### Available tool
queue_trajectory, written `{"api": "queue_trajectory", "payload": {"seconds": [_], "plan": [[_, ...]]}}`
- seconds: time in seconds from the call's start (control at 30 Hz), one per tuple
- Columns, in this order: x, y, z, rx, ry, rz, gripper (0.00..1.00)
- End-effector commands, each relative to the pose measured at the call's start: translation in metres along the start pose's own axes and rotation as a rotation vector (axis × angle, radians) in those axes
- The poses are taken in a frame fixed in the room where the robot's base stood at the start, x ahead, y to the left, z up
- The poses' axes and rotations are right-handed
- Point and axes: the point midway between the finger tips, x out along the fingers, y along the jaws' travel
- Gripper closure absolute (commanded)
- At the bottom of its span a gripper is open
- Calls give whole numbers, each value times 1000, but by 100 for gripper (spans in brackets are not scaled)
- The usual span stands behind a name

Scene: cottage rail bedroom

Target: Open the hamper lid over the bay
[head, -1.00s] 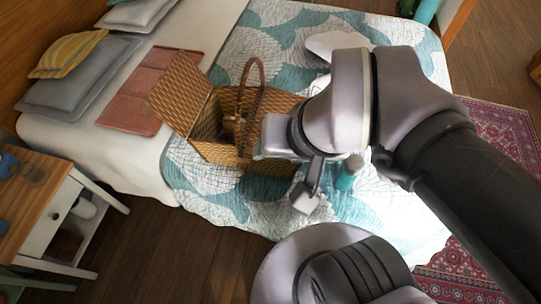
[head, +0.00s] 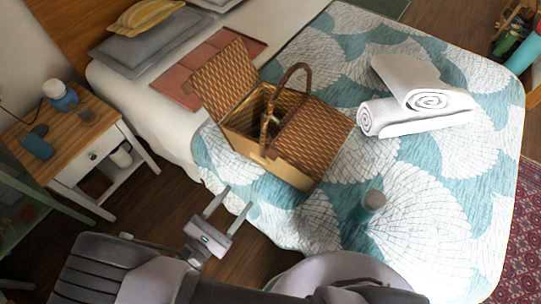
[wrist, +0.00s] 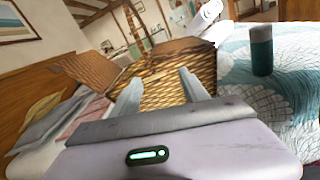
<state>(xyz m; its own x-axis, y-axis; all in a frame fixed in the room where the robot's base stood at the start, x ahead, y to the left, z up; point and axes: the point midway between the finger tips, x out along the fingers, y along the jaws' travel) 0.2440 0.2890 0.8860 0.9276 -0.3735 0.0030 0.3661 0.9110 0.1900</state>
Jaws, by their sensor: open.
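The wicker hamper (head: 258,145) stands on the bed with its arched handle (head: 288,100) upright. Its left lid (head: 224,78) is raised and tilted back, with the dark inside partly visible below it. Its right lid (head: 318,135) lies flat and shut. My gripper (head: 235,199) is open and empty, in front of the hamper and to its left, apart from it in the head view. In the wrist view, the hamper's woven side (wrist: 163,92) shows beyond and between the spread fingers, with the raised lid (wrist: 92,70) at left.
A teal bottle (head: 370,205) stands on the quilt right of the hamper; it also shows in the wrist view (wrist: 261,50). Rolled white towels (head: 415,100) lie behind it. Floor shows between nightstand and bed.

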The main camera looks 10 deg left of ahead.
Motion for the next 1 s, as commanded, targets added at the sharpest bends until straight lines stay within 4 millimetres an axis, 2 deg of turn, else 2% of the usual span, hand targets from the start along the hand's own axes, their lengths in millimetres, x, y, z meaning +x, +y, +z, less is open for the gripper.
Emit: {"api": "queue_trajectory", "payload": {"seconds": [0.03, 0.2, 0.3, 0.43, 0.6, 0.87, 1.0], "plan": [[16, -2, -3, -2, -2, -7, 47], [69, -2, -3, 0, 0, -9, 47], [97, -2, -3, 0, 0, -8, 47], [124, -2, -2, 2, 1, -7, 47], [140, -2, -1, 0, 2, -5, 47], [143, -1, 0, 0, 2, -4, 47], [142, -1, 0, 0, 2, -4, 71]]}}
